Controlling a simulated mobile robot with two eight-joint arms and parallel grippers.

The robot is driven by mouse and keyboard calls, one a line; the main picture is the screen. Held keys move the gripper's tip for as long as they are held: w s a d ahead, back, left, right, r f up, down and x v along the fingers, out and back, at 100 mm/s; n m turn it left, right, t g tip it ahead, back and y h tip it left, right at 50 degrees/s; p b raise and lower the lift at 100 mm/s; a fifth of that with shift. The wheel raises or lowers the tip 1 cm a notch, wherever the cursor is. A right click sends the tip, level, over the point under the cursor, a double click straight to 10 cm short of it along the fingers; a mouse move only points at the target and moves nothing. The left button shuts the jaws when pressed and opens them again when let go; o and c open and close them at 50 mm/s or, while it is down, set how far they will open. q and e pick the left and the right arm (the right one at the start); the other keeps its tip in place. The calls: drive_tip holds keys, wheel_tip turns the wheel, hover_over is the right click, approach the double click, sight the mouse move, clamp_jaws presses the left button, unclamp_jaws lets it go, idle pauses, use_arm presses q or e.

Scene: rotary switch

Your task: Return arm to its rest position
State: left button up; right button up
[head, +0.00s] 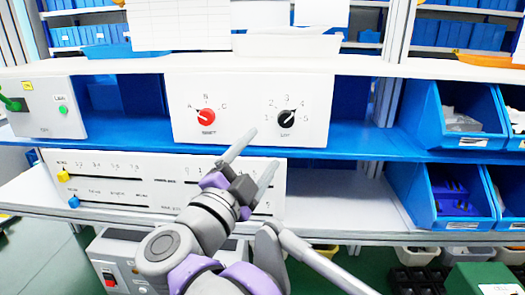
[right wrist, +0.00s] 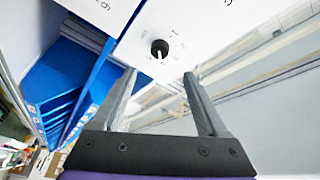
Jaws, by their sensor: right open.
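My right gripper (head: 258,155) is open and empty, raised in front of the shelf unit at the middle of the head view. Its two fingers also show in the right wrist view (right wrist: 165,95), spread apart. The white rotary switch panel (head: 248,130) stands behind and above it. The panel carries a red knob (head: 206,117) on the left and a black knob (head: 286,119) on the right. The black knob also shows in the right wrist view (right wrist: 159,49), beyond the fingertips and apart from them. My left gripper is not in view.
A white slider panel (head: 110,165) lies behind my right arm. A grey box with a green button (head: 63,111) is at the left. Blue bins (head: 420,115) stand on the right shelves. The blue shelf (head: 370,140) is bare between the switch panel and the bins.

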drive_tip(key=s+d+f+n+g+y, duration=0.1)
drive_tip(key=d+f+n+g+y, duration=0.15)
drive_tip(key=f+n+y, duration=0.65)
drive_tip(key=d+f+n+g+y, duration=0.2)
drive_tip(key=d+f+n+y, duration=0.15)
drive_tip(key=f+n, duration=0.6)
drive_tip(key=s+d+f+m+g+h, duration=0.1)
drive_tip(key=s+d+f+g, duration=0.2)
drive_tip(key=s+d+f, duration=0.2)
drive_tip(key=s+d+f+g+h, duration=0.2)
drive_tip(key=s+d+f, duration=0.3)
drive_tip(key=f, duration=0.7)
drive_tip(key=s+d+f+m+g+h, duration=0.1)
drive_tip(key=s+d+f+g+h, duration=0.1)
drive_tip(key=s+d+f, duration=0.4)
wheel_tip(320, 180, down, 3)
drive_tip(key=shift+s+m+g, duration=0.35)
drive_tip(key=shift+s+g, duration=0.5)
drive_tip(key=shift+s, duration=0.1)
drive_tip(key=shift+d, duration=0.1)
